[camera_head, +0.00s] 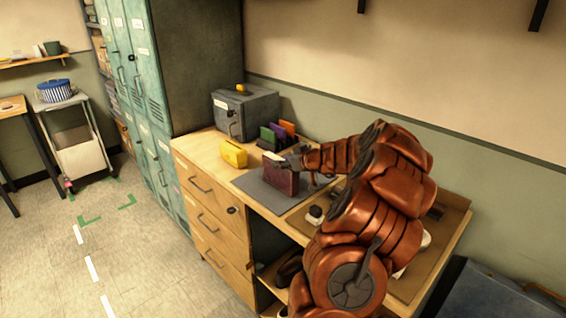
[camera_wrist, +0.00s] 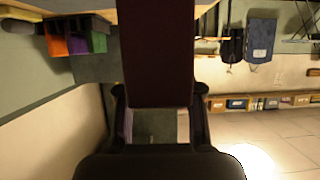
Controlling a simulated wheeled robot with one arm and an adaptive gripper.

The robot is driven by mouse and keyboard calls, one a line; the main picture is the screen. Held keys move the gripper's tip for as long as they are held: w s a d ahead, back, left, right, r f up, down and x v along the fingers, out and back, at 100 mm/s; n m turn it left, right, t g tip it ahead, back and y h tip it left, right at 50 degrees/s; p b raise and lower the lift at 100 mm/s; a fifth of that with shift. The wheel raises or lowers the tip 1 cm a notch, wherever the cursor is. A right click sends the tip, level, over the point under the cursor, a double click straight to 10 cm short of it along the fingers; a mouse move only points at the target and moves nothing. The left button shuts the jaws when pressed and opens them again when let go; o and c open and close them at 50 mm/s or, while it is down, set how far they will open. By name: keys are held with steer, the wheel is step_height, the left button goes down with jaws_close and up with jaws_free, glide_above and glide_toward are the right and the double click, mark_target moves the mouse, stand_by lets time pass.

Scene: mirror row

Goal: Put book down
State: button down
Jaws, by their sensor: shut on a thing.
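A dark maroon book (camera_head: 280,181) is upright at my gripper, over a grey mat (camera_head: 258,190) on the wooden desk top. I cannot tell if its lower edge touches the mat. My gripper (camera_head: 289,162) is shut on the book near its top. In the wrist view the dark book (camera_wrist: 158,45) runs up from between the two fingers of my gripper (camera_wrist: 158,97), and its far end is cut off by the frame.
Purple, orange and green books (camera_head: 277,134) stand behind the mat, beside a grey metal box (camera_head: 245,112). A yellow object (camera_head: 233,154) sits left of the mat. A small black-and-white item (camera_head: 315,214) is to the right. Teal lockers (camera_head: 150,110) adjoin the desk.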

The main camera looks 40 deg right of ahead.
steer(key=shift+f, duration=0.1)
steer(key=c, duration=0.7)
jaws_free()
steer(key=shift+c, duration=0.2)
